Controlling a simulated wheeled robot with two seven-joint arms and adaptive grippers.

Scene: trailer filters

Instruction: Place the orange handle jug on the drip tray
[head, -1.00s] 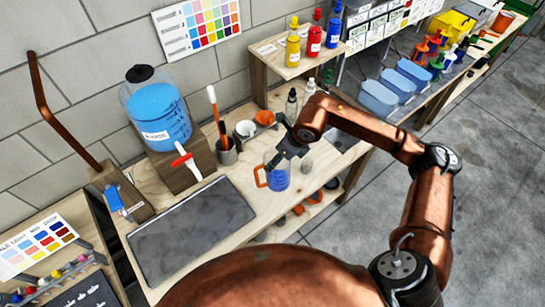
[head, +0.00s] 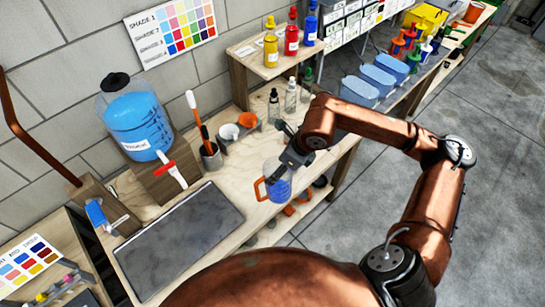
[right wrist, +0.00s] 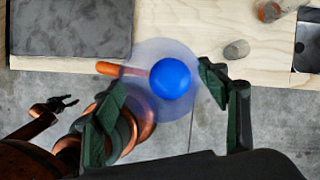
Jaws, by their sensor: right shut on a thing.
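The clear jug (head: 278,188) with an orange handle and blue contents is held by my right gripper (head: 292,156). In the right wrist view the fingers (right wrist: 160,88) stand on both sides of the jug (right wrist: 150,105), and its handle points left toward the tray. The jug overlaps the bench's front edge and the floor there, and appears raised. The dark grey flat drip tray (head: 180,240) lies bare on the bench, left of the jug. My left gripper (right wrist: 62,103) shows small at the left of the right wrist view, fingers apart and empty; the head view does not show it.
A blue-filled tank (head: 135,120) with a red-handled tap (head: 168,168) stands behind the tray. A small grey cylinder (right wrist: 236,49) sits right of the jug.

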